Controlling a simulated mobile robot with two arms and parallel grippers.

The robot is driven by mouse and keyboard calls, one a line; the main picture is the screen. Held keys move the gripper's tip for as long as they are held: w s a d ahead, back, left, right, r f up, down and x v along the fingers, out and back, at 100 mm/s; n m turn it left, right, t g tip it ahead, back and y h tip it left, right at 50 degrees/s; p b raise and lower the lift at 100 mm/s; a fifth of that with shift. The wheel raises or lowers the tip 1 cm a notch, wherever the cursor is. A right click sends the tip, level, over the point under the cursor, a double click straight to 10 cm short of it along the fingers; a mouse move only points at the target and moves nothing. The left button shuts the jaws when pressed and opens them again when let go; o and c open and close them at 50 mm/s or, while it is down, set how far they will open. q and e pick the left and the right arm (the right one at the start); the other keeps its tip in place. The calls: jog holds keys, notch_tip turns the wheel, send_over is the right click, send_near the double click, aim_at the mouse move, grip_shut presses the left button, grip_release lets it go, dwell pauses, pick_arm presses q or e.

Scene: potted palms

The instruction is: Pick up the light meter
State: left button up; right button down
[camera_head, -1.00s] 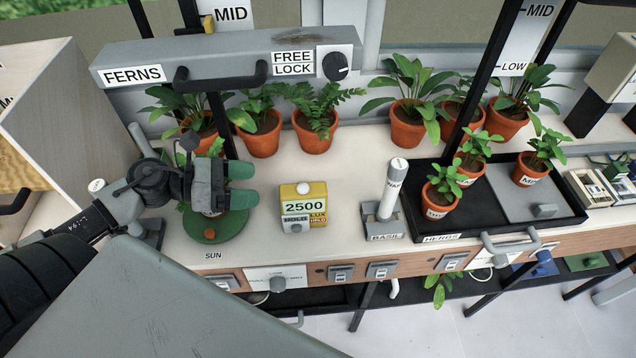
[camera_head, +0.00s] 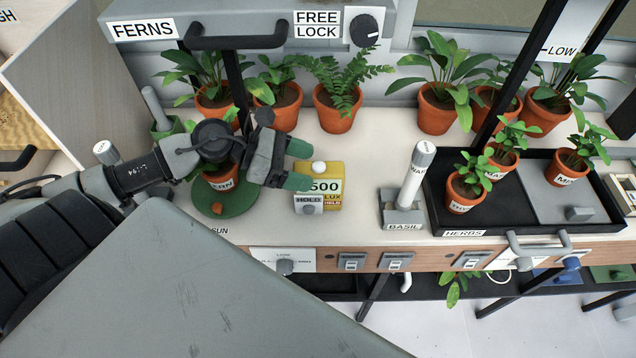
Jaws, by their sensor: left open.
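The light meter (camera_head: 331,196) is a small yellow box with a white dome on top, a partly covered number display and a grey HOLD button. It stands on the white bench top, left of the middle of the view. My left gripper (camera_head: 300,165) has green fingertips and is open just to the left of the meter. Its nearer fingertip overlaps the meter's left edge and hides part of the display; I cannot tell whether they touch. My right gripper is not in view.
A potted fern on a green round base (camera_head: 238,203) stands under my left wrist. A white tube in a grey BASIL holder (camera_head: 403,220) stands right of the meter. A black HERBS tray (camera_head: 500,212) with small pots lies farther right. Larger potted plants line the back.

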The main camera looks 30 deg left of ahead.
pick_arm(q)
jog(key=shift+x, duration=1.25)
jog(key=c, duration=1.3)
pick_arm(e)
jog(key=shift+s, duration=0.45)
pick_arm(q)
jog(key=shift+r, duration=0.1)
